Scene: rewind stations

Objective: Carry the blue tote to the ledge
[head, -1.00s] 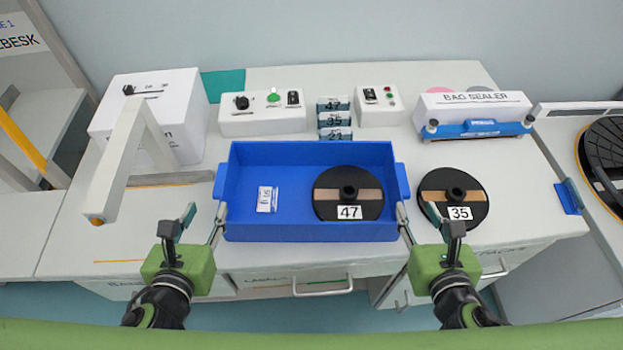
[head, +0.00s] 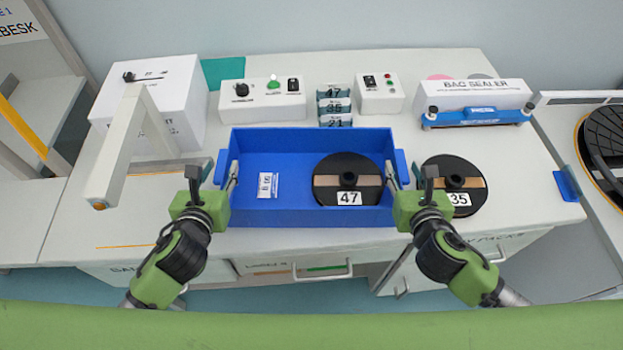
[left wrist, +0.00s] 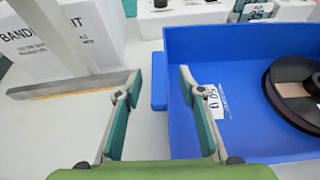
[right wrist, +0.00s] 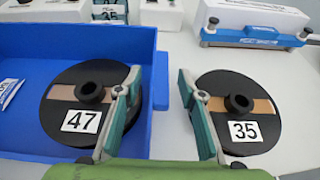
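The blue tote (head: 290,217) sits on the white worktop (head: 80,220). It holds a black reel labelled 47 (head: 330,190) and a small white labelled packet (head: 268,185). My left gripper (head: 220,172) is open at the tote's left end, and the left handle (left wrist: 158,82) shows between its spread fingers in the left wrist view. My right gripper (head: 404,174) is open at the right end, with the right handle (right wrist: 160,78) between its fingers. Contact with the handles is not visible. I cannot identify the ledge.
A black reel labelled 35 (head: 465,178) lies close to the right gripper. A bag sealer (head: 475,105), control boxes (head: 262,93) and small labelled boxes (head: 335,105) stand behind. A white machine with an arm (head: 125,150) stands left. Drawers are below the front edge.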

